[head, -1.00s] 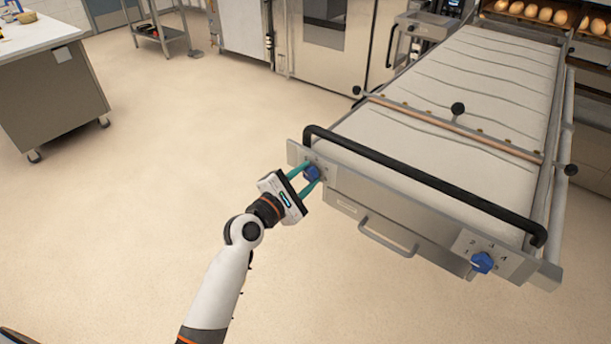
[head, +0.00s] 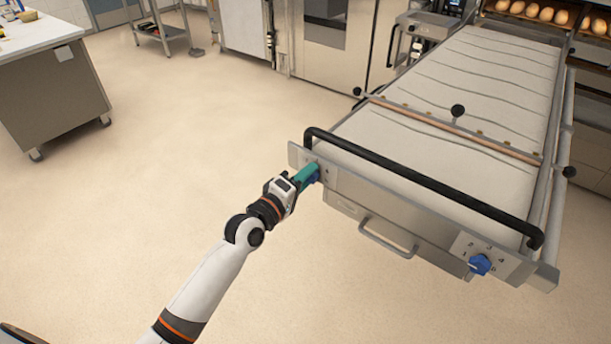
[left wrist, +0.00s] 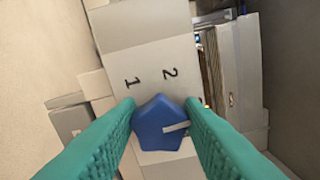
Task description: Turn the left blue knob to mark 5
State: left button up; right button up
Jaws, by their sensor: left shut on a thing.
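The left blue knob (left wrist: 160,123) sits on the left end of the loader's front panel. In the head view the knob (head: 314,178) is partly covered by my left gripper (head: 307,176). In the left wrist view the green fingers of my left gripper (left wrist: 160,118) are shut on the knob's two sides. The knob's pale pointer line runs to the right in that view. Marks 1 and 2 show above the knob, and a third mark is mostly hidden by the right finger. Mark 5 cannot be made out. My right gripper is not in view.
A second blue knob (head: 480,264) with marks around it sits at the panel's right end. A black handle bar (head: 420,185) runs across the loader's front above a metal pull handle (head: 388,238). Open floor (head: 170,170) lies to the left.

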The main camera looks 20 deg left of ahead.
pick_arm(q)
jog(key=m+p, duration=0.1)
jog(key=m, duration=0.7)
jog(key=m+p, duration=0.1)
jog(key=m, duration=0.7)
jog(key=m+p, duration=0.1)
jog(key=m, duration=0.7)
jog(key=shift+s+d+m+p, duration=0.15)
jog(key=shift+d+m+p, duration=0.25)
jog(key=o, duration=1)
jog(key=b+v, duration=0.3)
jog(key=v, duration=0.9)
